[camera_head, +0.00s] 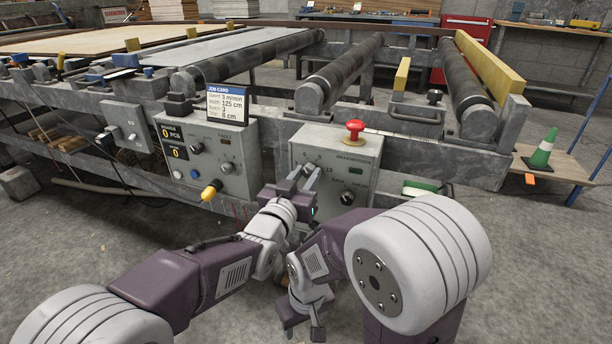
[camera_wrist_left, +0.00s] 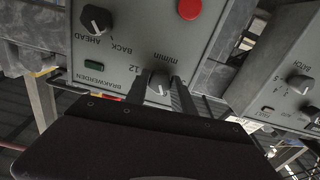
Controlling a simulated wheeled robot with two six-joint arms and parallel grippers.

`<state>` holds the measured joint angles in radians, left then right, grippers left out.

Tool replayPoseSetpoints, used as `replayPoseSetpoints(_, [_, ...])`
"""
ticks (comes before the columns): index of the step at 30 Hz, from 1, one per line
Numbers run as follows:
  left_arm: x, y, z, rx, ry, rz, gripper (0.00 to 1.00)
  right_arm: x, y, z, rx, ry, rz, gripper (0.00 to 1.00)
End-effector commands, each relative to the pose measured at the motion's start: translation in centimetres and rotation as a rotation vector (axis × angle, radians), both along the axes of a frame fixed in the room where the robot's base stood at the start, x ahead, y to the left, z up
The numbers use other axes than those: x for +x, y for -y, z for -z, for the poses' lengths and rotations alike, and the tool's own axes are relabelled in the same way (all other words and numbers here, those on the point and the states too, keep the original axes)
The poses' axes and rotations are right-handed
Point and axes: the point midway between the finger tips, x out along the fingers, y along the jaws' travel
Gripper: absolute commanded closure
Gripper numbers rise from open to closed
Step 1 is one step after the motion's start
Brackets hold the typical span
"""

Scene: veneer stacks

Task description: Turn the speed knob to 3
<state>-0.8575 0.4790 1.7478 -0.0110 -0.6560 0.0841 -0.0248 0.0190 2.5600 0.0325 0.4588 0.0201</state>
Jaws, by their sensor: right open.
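The grey control box (camera_head: 340,158) carries a red mushroom button (camera_head: 355,127) on top, a green button and a dark lower knob (camera_head: 347,198). In the left wrist view, the speed knob (camera_wrist_left: 160,82), by the "m/min" lettering and a "12" mark, shows between the two fingers of my left gripper (camera_wrist_left: 162,90). In the head view, my left gripper (camera_head: 304,178) is at the box's left part and hides this knob. I cannot tell whether the fingers touch it, nor which number it points to. My right gripper (camera_head: 302,322) is low in front, pointing down, open and empty.
Another control box (camera_head: 210,155) with displays, knobs and a yellow-handled lever (camera_head: 211,190) stands to the left. Rollers lie behind. A green cone (camera_head: 541,150) is at the right. The floor in front is mostly clear.

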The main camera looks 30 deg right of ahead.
Motion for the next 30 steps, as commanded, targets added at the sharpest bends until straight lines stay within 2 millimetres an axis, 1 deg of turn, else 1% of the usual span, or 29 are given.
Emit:
replayPoseSetpoints(5, [0.0,0.0,0.0,-0.01,-0.012,0.0,1.0,0.0,0.0,-0.1,0.0,0.0,0.0,0.48])
replayPoseSetpoints(11, [0.0,0.0,-0.1,-0.063,-0.074,0.0,1.0,0.0,0.0,-0.3,0.0,0.0,0.0,0.48])
replayPoseSetpoints(30, [-0.1,0.0,-0.2,-0.435,-0.508,0.0,1.0,0.0,0.0,-1.3,0.0,0.0,0.0,0.48])
